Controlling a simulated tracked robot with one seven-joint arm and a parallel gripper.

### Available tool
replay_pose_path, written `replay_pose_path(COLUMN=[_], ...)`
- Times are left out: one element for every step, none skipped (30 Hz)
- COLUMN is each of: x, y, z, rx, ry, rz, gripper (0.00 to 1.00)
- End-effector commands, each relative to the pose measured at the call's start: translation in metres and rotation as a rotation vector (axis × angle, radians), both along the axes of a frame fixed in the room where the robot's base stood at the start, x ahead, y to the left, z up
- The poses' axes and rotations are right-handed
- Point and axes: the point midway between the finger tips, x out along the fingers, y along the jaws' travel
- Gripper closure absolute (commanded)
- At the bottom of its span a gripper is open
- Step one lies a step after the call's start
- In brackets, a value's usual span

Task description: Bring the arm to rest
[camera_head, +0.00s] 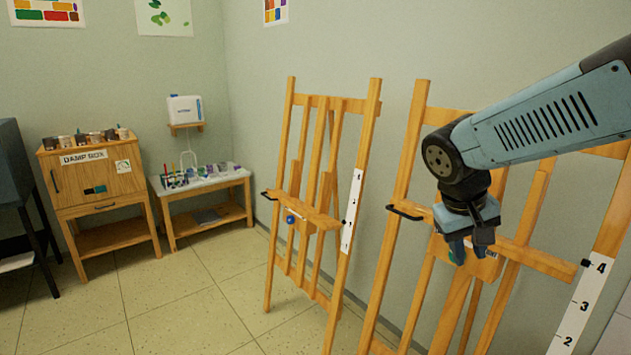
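My arm (545,115) reaches in from the right edge, raised in front of the nearer wooden easel. My gripper (470,254) hangs downward at its end, with its dark and blue fingers pointing at the floor. A small gap seems to show between the fingertips, but they overlap the easel's ledge and a wooden block behind, so I cannot tell how wide they stand. I see nothing clearly held. The gripper hides part of the nearer easel (395,215).
A second easel (318,190) stands left of the gripper. A damp box cabinet (100,185) and a low table (205,183) with art supplies stand along the back wall. A dark cabinet (20,175) is at the left edge. The tiled floor (190,300) is clear.

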Motion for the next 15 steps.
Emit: replay_pose_path(x=[-0.009, -0.013, -0.019, -0.023, -0.028, -0.033, -0.037, -0.041, -0.046, -0.049, -0.052, -0.056, -0.058, -0.061, -0.063], y=[0.001, 0.002, 0.005, 0.007, 0.009, 0.012, 0.014, 0.017, 0.02, 0.022, 0.024, 0.027, 0.029, 0.031, 0.033], z=[0.006, 0.009, 0.013, 0.016, 0.019, 0.023, 0.026, 0.029, 0.033, 0.036, 0.039, 0.043, 0.045, 0.047, 0.049], rx=[0.04, 0.064, 0.095, 0.118, 0.14, 0.167, 0.187, 0.206, 0.231, 0.247, 0.26, 0.277, 0.289, 0.3, 0.31], ry=[-0.028, -0.041, -0.062, -0.079, -0.096, -0.121, -0.139, -0.158, -0.183, -0.202, -0.22, -0.244, -0.259, -0.273, -0.291], rz=[-0.005, -0.005, -0.003, -0.001, 0.0, 0.004, 0.006, 0.009, 0.012, 0.015, 0.019, 0.024, 0.026, 0.03, 0.033], gripper=[0.69, 0.69, 0.69, 0.69, 0.69, 0.69, 0.69, 0.69, 0.69, 0.69, 0.69, 0.69, 0.69, 0.69, 0.69])
